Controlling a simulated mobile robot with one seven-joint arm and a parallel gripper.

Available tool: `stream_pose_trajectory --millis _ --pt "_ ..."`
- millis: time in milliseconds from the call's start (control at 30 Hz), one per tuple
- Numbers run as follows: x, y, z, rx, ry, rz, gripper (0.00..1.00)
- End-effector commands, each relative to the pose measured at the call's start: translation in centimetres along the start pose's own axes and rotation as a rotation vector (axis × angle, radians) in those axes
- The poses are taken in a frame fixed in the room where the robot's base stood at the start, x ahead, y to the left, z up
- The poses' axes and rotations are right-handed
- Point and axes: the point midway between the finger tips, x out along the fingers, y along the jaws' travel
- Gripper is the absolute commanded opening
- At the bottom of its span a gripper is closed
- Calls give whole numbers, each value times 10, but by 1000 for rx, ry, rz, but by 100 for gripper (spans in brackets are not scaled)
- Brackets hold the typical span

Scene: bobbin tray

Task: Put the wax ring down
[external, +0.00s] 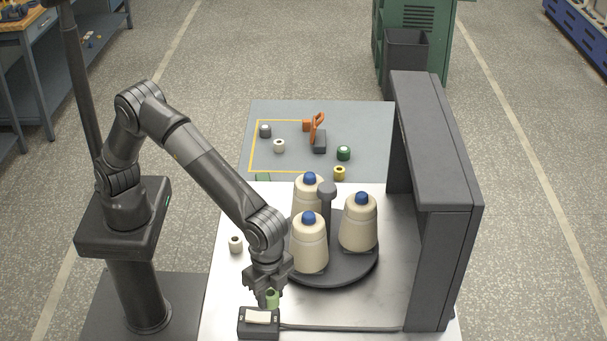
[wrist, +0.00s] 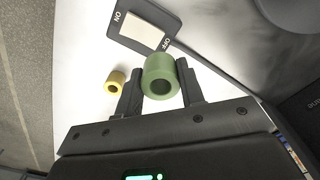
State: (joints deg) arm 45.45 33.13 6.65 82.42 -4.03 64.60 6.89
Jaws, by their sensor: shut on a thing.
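The wax ring (wrist: 160,72), a short green cylinder with a dark hole, is held between the two fingers of my gripper (wrist: 161,86). In the external view the ring (external: 272,299) shows pale green under my gripper (external: 270,291), at the front left of the light metal table (external: 340,304). A switch box (external: 258,322) with a white rocker is close to the ring. In the wrist view the switch box (wrist: 142,32) reads ON and OFF, just beyond the ring. I cannot tell the exact height of the ring above the table.
A dark turntable (external: 333,282) carries cream bobbins with blue tops, right of my gripper. A dark frame (external: 443,150) stands at the right. A cream ring (external: 235,243) is at the left edge. A small yellow ring (wrist: 115,82) shows in the wrist view. A grey mat (external: 270,109) holds several small things.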

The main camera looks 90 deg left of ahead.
Motion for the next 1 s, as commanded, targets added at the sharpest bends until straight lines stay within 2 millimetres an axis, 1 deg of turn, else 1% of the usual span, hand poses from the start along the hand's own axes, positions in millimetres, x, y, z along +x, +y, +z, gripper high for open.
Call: stream_pose_trajectory --millis 33,233,300,433,533,667,900,1000 --pt "7 -11 -2 -4 -3 -1 14" --pt "35 -56 -16 -5 -3 -1 14" --pt "44 -69 -20 -4 -3 -1 14" --pt "56 -90 -26 -3 -2 -1 14" --pt "61 -98 -29 -1 -1 -1 14" --pt "67 -100 -29 0 -2 0 14" --pt "100 -100 -29 0 -3 -1 14" --pt "103 -100 -29 0 -1 0 14"
